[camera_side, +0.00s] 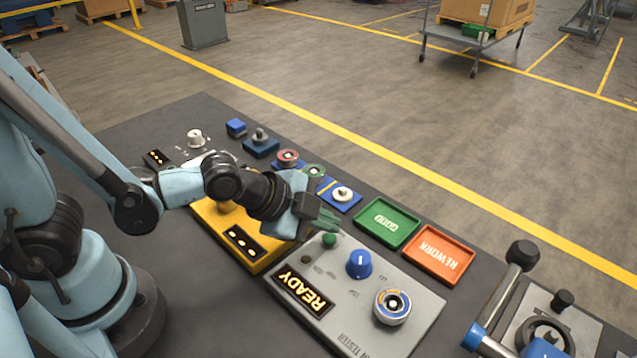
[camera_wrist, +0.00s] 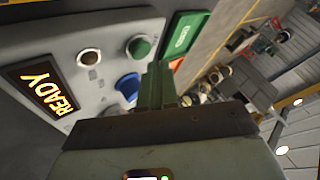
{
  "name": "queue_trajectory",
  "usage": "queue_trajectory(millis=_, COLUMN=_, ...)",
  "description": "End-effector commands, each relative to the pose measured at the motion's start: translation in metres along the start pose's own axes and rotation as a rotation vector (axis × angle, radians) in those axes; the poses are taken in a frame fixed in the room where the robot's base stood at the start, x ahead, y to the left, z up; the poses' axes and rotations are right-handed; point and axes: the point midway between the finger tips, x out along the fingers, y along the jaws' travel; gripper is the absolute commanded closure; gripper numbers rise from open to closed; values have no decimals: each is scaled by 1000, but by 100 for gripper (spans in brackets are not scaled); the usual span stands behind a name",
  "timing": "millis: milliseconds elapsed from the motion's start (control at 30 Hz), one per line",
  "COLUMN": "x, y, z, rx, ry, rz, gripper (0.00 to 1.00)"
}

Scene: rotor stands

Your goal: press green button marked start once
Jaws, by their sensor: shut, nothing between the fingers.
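The green button (camera_side: 329,240) is a small round cap on the top left part of the grey tester panel (camera_side: 415,322). It also shows in the wrist view (camera_wrist: 139,46); no start label is legible. My gripper (camera_side: 328,224) is shut and empty, with its green fingertips just above and beside the button in the side view. In the wrist view the shut fingers (camera_wrist: 157,84) lie below the button. Whether they touch it cannot be told. The display (camera_side: 303,291) on the panel reads READY.
A dark round button (camera_side: 306,259) and a blue knob (camera_side: 358,263) sit near the green button. A round rotor part (camera_side: 391,306) is on the panel's right. A green GOOD tray (camera_side: 387,224) and an orange REWORK tray (camera_side: 438,254) lie behind. A yellow box (camera_side: 240,240) stands left.

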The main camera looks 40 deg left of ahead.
Motion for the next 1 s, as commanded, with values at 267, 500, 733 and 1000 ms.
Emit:
queue_trajectory(millis=267, x=0, y=0, z=0, rx=0, ry=0, rz=0, gripper=100)
queue_trajectory(millis=500, x=3, y=2, z=2, rx=0, ry=0, rz=0, gripper=100)
queue_trajectory(millis=733, x=6, y=4, z=4, rx=0, ry=0, rz=0, gripper=100)
queue_trajectory(millis=1000, x=6, y=4, z=4, rx=0, ry=0, rz=0, gripper=100)
